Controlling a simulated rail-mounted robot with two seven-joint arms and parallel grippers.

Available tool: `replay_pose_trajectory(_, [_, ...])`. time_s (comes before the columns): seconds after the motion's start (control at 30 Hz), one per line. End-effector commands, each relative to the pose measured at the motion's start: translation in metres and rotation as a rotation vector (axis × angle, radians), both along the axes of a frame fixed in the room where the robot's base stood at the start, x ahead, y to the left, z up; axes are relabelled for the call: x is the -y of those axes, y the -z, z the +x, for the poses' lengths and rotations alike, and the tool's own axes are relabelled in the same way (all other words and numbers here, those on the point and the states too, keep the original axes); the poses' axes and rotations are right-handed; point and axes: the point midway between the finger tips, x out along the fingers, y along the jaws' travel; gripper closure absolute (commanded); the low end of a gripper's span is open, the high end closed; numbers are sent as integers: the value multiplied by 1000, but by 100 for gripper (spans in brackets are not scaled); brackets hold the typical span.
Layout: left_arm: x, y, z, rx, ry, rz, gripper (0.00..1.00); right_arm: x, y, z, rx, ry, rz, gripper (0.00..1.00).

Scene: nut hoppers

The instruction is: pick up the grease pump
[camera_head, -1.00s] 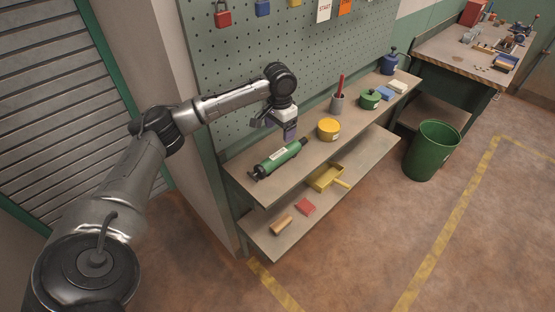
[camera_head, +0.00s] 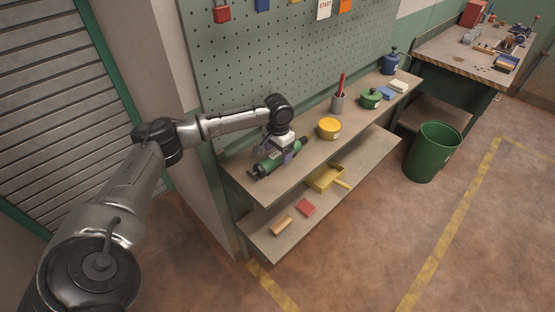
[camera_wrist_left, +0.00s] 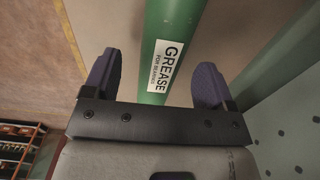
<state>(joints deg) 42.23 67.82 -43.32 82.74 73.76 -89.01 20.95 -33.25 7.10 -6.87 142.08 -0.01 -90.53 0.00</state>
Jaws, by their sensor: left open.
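The grease pump (camera_head: 267,164) is a green cylinder with black end parts, lying on its side on the upper shelf (camera_head: 238,175). In the left wrist view its green barrel (camera_wrist_left: 159,88) carries a white GREASE label. My left gripper (camera_head: 281,153) is right over the pump, low and pointing down. The gripper hides part of the pump in the head view. My right gripper is not in view.
A yellow round tin (camera_head: 329,128), a grey cup with a red item (camera_head: 338,103), a green tin (camera_head: 371,98) and a blue can (camera_head: 390,63) stand along the shelf to the right. The pegboard (camera_head: 280,60) rises close behind. A green bin (camera_head: 432,152) stands on the floor.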

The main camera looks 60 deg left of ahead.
Motion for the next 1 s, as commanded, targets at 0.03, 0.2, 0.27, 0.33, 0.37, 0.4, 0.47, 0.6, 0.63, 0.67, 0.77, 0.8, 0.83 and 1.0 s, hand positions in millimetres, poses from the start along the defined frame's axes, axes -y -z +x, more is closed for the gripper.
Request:
replay_pose_trajectory(0.03, [-2, 10, -1, -2, -1, 1, 22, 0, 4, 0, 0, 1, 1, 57])
replay_pose_trajectory(0.2, [-3, 27, -1, -1, -1, 1, 22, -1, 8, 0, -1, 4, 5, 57])
replay_pose_trajectory(0.27, [-3, 31, -1, -1, -1, 1, 22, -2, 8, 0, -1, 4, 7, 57])
replay_pose_trajectory(0.33, [-2, 33, -1, 0, 0, 1, 22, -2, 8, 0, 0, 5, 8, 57])
replay_pose_trajectory(0.37, [-2, 33, -2, 0, 0, 1, 22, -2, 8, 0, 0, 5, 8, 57])
replay_pose_trajectory(0.4, [-2, 34, -2, 0, 0, 1, 22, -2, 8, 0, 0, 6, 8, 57])
replay_pose_trajectory(0.47, [-2, 33, -2, 0, 0, 1, 22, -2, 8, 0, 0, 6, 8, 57])
replay_pose_trajectory(0.6, [-2, 33, -1, 0, 0, 1, 25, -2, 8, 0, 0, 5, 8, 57])
replay_pose_trajectory(0.63, [-2, 33, -1, 0, 0, 1, 28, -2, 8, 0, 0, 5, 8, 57])
replay_pose_trajectory(0.67, [-2, 33, -1, 0, 0, 1, 30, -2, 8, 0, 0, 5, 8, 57])
replay_pose_trajectory(0.77, [-2, 33, -1, 0, 0, 1, 40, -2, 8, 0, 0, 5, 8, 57])
replay_pose_trajectory(0.8, [-2, 33, -1, 0, 0, 1, 44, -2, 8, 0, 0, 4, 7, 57])
replay_pose_trajectory(0.83, [-2, 33, -1, 0, 0, 1, 47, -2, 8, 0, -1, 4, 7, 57])
replay_pose_trajectory(1.0, [-2, 33, -1, 0, 0, 1, 63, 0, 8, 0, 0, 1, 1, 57])
